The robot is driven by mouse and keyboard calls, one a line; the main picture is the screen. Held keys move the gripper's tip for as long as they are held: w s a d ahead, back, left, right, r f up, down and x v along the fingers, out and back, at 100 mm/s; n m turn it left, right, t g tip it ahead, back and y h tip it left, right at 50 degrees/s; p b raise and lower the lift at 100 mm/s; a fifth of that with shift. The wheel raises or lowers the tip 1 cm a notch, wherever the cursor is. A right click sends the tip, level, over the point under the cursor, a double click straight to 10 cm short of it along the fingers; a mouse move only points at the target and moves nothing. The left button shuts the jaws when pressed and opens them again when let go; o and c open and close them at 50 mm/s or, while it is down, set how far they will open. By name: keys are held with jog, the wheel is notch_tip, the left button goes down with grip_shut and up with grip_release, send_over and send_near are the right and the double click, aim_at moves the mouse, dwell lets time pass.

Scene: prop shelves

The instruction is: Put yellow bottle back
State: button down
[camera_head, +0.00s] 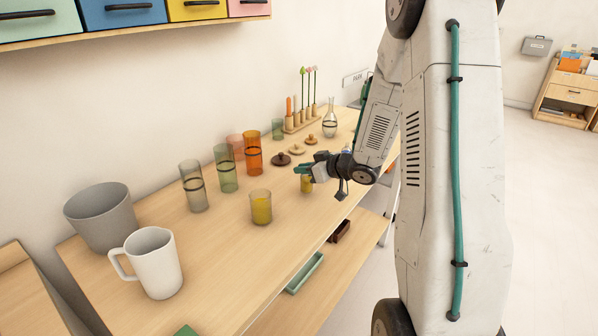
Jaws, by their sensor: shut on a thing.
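My gripper (305,172) is shut on a small yellow bottle (307,185), which hangs below the fingers over the right part of the wooden shelf top (225,270). Its upper part is hidden by the gripper. I cannot tell whether its base touches the wood.
A grey bin (100,215) and white mug (155,265) stand at left. Clear, green and orange glasses (253,153) line the wall side. Dark and tan lids (280,160), a flask (330,120) and a rack of sticks (303,120) lie beyond. The front is mostly bare.

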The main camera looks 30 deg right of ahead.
jog(key=shift+f, duration=0.6)
jog(key=shift+f, duration=0.1)
jog(key=c, duration=1.5)
grip_release()
jog(key=shift+o, duration=0.2)
